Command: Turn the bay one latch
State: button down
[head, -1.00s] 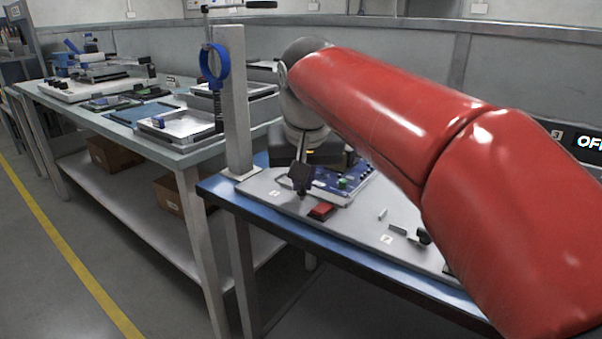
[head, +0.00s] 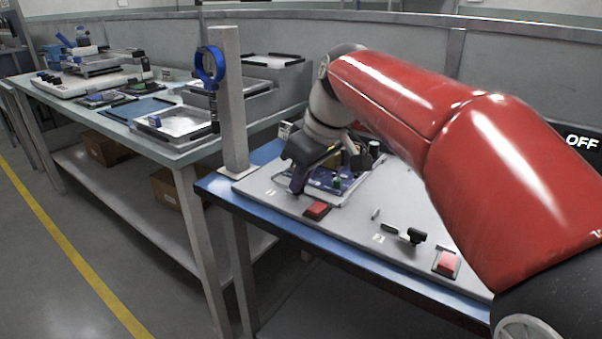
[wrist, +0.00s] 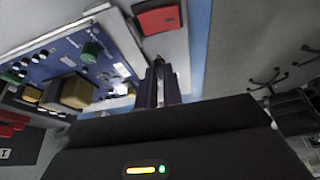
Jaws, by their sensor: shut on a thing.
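My gripper (head: 297,187) is low over the left end of the grey panel (head: 352,228), beside the blue circuit board (head: 352,186). In the wrist view its dark fingers (wrist: 159,78) are shut on a small, thin part, which I take to be the bay one latch (wrist: 158,63). The fingers hide most of it, so its angle is unclear. A red block (head: 317,210) lies just right of the fingertips, and it also shows in the wrist view (wrist: 158,19). Another latch with a black knob (head: 416,236) stands farther right on the panel, apart from my gripper.
A second red block (head: 447,262) is at the panel's right, near my arm. A grey post (head: 231,110) with a blue ring clamp (head: 210,67) rises at the bench's left corner. Another bench (head: 160,146) holds trays and boards. The panel's front strip is mostly clear.

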jog(key=shift+n, duration=0.3)
dwell(0.4)
jog(key=c, duration=1.5)
grip_release()
jog(key=shift+c, duration=0.2)
jog(key=p+v, duration=0.1)
jog(key=v, duration=0.6)
jog(key=shift+d+r, duration=0.25)
jog(key=shift+r, duration=0.1)
